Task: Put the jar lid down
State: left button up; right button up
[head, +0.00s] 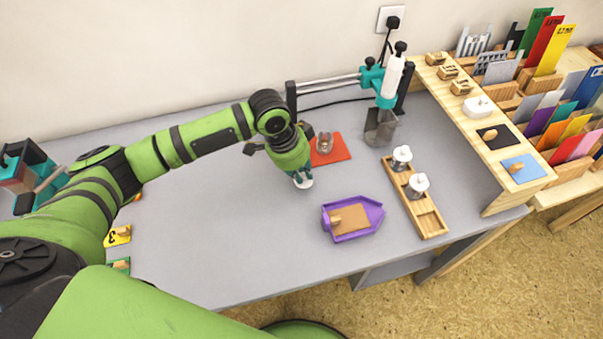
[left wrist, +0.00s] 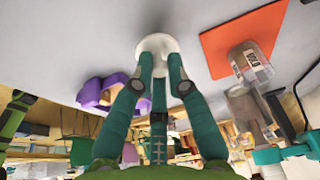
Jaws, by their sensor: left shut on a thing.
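My left gripper (head: 300,174) is shut on a round white jar lid (head: 303,183), pointing down over the grey table. In the left wrist view the lid (left wrist: 160,45) sits between the fingertips (left wrist: 160,72), close to the table surface. I cannot tell whether it touches the table. A clear jar (head: 325,143) stands without a lid on an orange mat (head: 342,152), behind and to the right of the gripper. The jar (left wrist: 244,62) and mat (left wrist: 238,36) also show in the left wrist view. My right gripper is not in view.
A purple tray (head: 327,224) lies to the front right of the lid. A press stand (head: 380,125) is at the back, and a wooden shelf (head: 505,162) on the right. Table in front of the gripper is clear.

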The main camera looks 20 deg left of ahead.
pick_arm(q)
jog(key=shift+f, duration=0.95)
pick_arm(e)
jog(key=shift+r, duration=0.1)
pick_arm(q)
jog(key=shift+f, duration=0.15)
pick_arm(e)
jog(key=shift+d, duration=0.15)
pick_arm(q)
jog(key=o, duration=0.7)
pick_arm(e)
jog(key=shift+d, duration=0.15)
pick_arm(q)
jog(key=v, duration=1.2)
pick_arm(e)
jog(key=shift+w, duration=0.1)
